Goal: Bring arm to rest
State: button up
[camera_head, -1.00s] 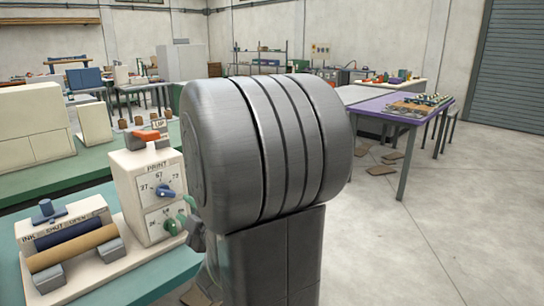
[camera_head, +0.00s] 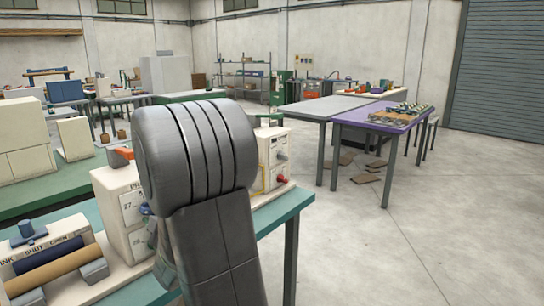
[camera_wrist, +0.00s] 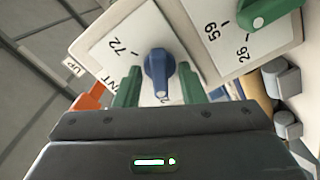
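My gripper (camera_wrist: 158,88) shows in the wrist view with its two green fingers open, one on each side of a blue dial knob (camera_wrist: 158,70). Gaps show between the fingers and the knob, and I cannot tell how far in front of it they are. A green knob (camera_wrist: 268,12) on the same panel is at the upper right. In the head view my grey arm hides most of the gripper and part of the cream PRINT machine (camera_head: 112,190).
The machine's ink roller part (camera_head: 45,270) is at lower left on the teal bench (camera_head: 285,208). Another cream unit with a red knob (camera_head: 282,179) stands right of my arm. A purple table (camera_head: 350,118) is farther right. Open floor lies at the right.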

jog(key=shift+f, duration=0.1)
jog(key=b+v, duration=0.2)
jog(key=v, duration=1.2)
jog(key=w+a+m+p, duration=0.2)
jog(key=w+a+p, duration=0.6)
jog(key=w+a, duration=0.1)
jog(key=shift+a+r, duration=0.3)
jog(key=shift+a, duration=0.45)
